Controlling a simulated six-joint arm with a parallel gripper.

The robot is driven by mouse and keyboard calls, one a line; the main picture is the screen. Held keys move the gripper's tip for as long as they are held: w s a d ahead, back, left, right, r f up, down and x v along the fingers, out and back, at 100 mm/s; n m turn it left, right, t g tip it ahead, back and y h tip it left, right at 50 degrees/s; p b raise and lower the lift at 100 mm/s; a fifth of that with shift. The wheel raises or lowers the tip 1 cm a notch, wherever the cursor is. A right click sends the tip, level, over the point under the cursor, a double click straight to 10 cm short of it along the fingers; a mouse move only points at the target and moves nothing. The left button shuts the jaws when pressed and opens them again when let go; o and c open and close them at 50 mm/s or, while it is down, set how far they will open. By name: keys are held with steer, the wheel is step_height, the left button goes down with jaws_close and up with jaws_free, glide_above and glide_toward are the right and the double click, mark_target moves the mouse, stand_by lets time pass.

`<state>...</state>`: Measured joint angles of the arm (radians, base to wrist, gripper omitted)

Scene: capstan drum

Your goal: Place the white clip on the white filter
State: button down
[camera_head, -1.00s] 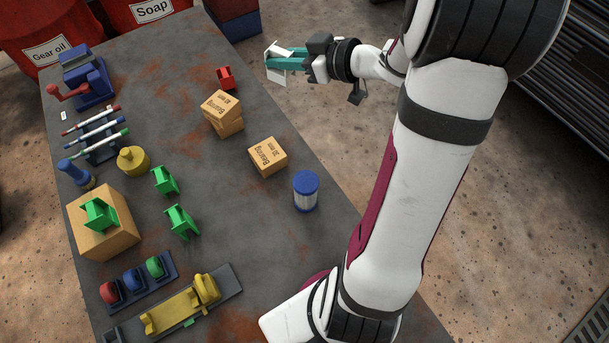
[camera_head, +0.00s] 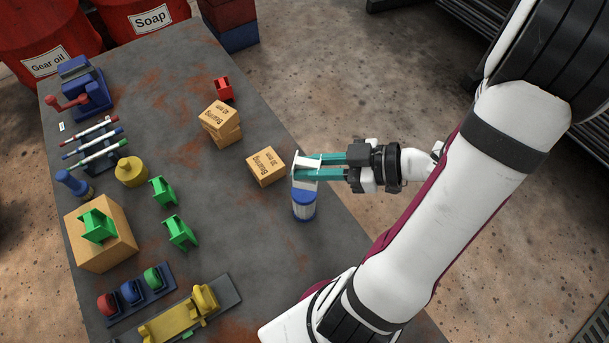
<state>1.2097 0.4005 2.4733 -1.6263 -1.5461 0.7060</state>
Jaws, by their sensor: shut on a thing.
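My gripper (camera_head: 308,168) has teal fingers and is shut on the white clip (camera_head: 305,160). The clip is in the camera_head view, at or just above the top of the filter. The white filter (camera_head: 304,212) is a white cylinder with blue end caps, upright near the table's right edge. The clip and fingers hide part of its top cap. I cannot tell whether the clip touches the filter.
A bearing box (camera_head: 265,167) stands just left of the filter, with stacked bearing boxes (camera_head: 220,121) farther back. A red clip (camera_head: 224,89) and green clips (camera_head: 180,232) stand on the grey table (camera_head: 255,245). The table is clear in front of the filter.

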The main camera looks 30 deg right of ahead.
steer(key=shift+w+a+f, duration=0.1)
steer(key=shift+w+f, duration=0.05)
steer(key=shift+f, duration=1)
steer(key=shift+w+a+f, duration=0.1)
steer(key=shift+w+f, duration=0.05)
steer(key=shift+f, duration=0.95)
steer(key=c, duration=0.8)
jaws_free()
steer(key=shift+f, duration=0.15)
